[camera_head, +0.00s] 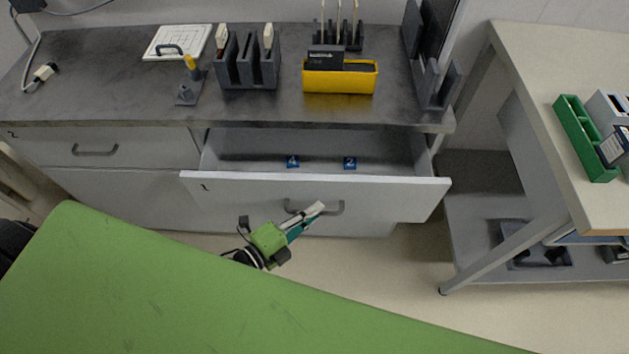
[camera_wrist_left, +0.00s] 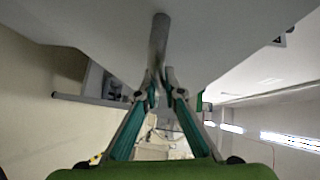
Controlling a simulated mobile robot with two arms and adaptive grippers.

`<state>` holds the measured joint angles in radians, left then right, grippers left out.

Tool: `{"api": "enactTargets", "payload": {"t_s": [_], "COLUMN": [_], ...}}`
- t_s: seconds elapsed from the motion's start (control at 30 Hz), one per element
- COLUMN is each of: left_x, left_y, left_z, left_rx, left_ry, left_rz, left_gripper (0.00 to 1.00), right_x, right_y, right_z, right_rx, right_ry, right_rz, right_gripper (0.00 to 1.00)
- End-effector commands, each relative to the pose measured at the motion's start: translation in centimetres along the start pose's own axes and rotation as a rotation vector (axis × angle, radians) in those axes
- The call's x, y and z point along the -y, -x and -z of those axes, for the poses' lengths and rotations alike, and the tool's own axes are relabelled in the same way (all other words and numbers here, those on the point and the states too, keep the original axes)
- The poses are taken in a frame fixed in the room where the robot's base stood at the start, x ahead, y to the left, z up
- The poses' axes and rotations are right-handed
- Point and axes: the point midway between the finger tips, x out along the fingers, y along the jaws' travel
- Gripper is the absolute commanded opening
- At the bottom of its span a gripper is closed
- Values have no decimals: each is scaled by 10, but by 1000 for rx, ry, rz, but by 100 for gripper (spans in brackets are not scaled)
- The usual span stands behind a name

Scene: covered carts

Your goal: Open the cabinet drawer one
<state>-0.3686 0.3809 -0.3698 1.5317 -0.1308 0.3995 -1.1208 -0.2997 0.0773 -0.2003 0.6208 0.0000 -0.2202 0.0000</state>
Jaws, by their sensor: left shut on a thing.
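Drawer one (camera_head: 250,188) is pulled out from the grey cabinet, with a "1" on its front. Inside lie two small blue tags (camera_head: 292,162), marked 4 and 2. The white drawer front fills the top of that view. My right gripper is in neither view.
Drawer two (camera_head: 95,150) is shut at the left. The cabinet top (camera_head: 120,90) holds a yellow bin (camera_head: 340,82), dark holders (camera_head: 248,65) and a white board (camera_head: 177,42). A table (camera_head: 545,120) stands at the right. Bare floor (camera_head: 400,290) lies before the cabinet.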

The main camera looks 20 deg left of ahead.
Motion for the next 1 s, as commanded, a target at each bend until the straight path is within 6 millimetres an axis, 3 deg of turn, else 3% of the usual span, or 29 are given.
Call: {"api": "enactTargets", "payload": {"t_s": [0.2, 0.4, 1.0], "left_x": [-9, -15, -17], "left_y": [33, 51, 59], "left_z": [33, 50, 59], "left_rx": [1, 1, -1], "left_ry": [4, 1, 0], "left_rz": [-3, -2, 0], "left_gripper": [0, 0, 0], "right_x": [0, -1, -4], "right_y": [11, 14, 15], "right_z": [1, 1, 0], "right_rx": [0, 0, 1], "right_ry": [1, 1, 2], "right_rz": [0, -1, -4], "right_gripper": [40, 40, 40]}}
